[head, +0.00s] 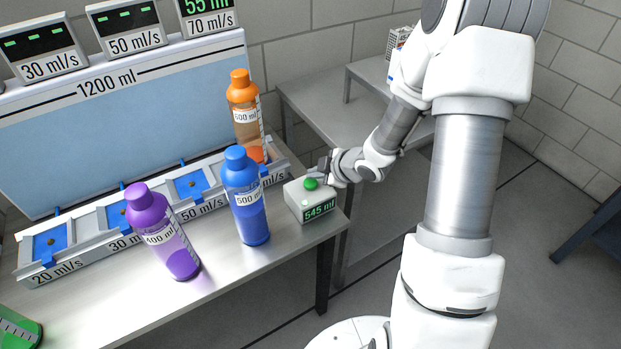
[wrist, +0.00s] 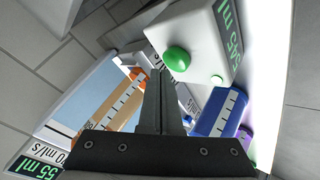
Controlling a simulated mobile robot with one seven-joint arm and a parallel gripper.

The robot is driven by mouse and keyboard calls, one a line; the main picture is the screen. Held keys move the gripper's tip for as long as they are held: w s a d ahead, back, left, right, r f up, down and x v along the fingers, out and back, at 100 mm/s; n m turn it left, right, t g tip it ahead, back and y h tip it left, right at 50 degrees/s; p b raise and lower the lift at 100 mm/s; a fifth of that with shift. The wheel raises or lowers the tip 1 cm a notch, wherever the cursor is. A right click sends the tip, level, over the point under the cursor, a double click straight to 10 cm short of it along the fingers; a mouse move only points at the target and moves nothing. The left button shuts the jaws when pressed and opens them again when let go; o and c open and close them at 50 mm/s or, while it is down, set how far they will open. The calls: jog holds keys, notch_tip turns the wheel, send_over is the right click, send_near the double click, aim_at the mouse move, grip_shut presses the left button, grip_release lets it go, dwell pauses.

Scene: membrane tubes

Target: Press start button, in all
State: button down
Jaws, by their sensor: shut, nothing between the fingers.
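The green dome button (head: 311,183) sits on top of a small white box (head: 297,203) whose display reads 545 ml. The box stands at the right end of the table. My gripper (head: 318,170) is shut and empty, just behind and above the button in the head view. In the wrist view the button (wrist: 177,59) lies just right of my closed fingertips (wrist: 158,70). A narrow gap seems to show between them, but I cannot tell their distance in depth.
An orange bottle (head: 244,118), a blue bottle (head: 247,205) and a purple bottle (head: 162,235) stand left of the box. The membrane row (head: 120,220) and the 1200 ml tank (head: 110,130) are behind them. A grey side table (head: 320,100) stands behind my gripper.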

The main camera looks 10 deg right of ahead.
aim_at(315, 184)
jog(key=shift+r, duration=0.25)
notch_tip(315, 184, up, 5)
jog(key=p, duration=0.4)
jog(key=shift+f+p, duration=0.1)
jog(key=shift+p, duration=0.2)
dwell(0.6)
jog(key=s+d+r+m+h, duration=0.3)
jog(key=r+m, duration=0.1)
jog(key=r, duration=0.4)
jog(key=s+d+r+m+h, duration=0.3)
jog(key=r+m+h, duration=0.1)
jog(key=r, duration=0.5)
jog(key=s+a+r+m, duration=0.2)
jog(key=s, duration=0.4)
jog(key=s+a+r+m+g+y, duration=0.1)
jog(key=s+a+r+m, duration=0.1)
jog(key=s, duration=0.5)
jog(key=s+a+r+m+g+y, duration=0.1)
jog(key=s+a+r+m, duration=0.2)
jog(key=s, duration=0.4)
jog(key=shift+r, duration=0.3)
